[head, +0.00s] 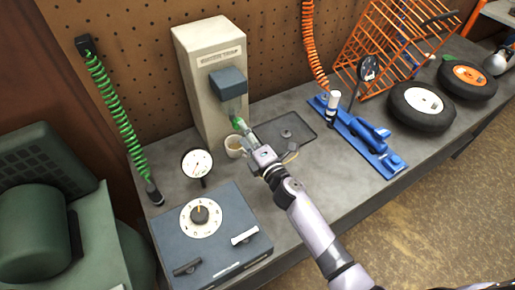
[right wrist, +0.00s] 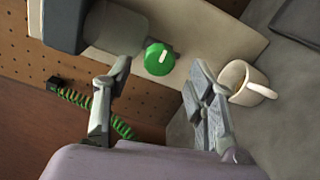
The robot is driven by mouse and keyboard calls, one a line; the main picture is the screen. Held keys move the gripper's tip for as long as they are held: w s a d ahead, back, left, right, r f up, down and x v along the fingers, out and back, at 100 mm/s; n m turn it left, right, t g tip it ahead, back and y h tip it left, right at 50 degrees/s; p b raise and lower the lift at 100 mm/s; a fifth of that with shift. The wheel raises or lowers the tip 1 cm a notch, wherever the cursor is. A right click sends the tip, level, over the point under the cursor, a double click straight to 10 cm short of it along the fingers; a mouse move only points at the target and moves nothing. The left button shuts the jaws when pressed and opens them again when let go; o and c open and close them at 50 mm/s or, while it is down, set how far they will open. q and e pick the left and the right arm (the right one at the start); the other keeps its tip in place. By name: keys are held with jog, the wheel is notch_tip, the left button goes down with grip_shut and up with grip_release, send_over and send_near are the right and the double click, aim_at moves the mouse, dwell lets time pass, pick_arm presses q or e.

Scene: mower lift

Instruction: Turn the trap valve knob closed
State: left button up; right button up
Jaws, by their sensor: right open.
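The trap valve knob is a round green knob with a pale bar across its face; in the right wrist view the knob (right wrist: 160,59) lies ahead of and between my open fingers, apart from them. In the head view the green knob (head: 237,122) shows below the clear bowl of the vacuum trap, partly hidden by my gripper. The trap (head: 228,82) has a dark block on a beige cabinet (head: 205,55). My right gripper (head: 246,134) is open and empty close in front of the knob; it also shows in the right wrist view (right wrist: 155,108). My left gripper is not in view.
A white cup (head: 233,147) stands below the knob, close to my right gripper. A round gauge (head: 197,163) and a blue-grey dial box (head: 228,232) are to the left. A dark tray (head: 298,125) and a blue fixture (head: 375,150) are to the right.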

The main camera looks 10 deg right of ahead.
jog(key=v, duration=0.9)
jog(key=shift+s, duration=0.1)
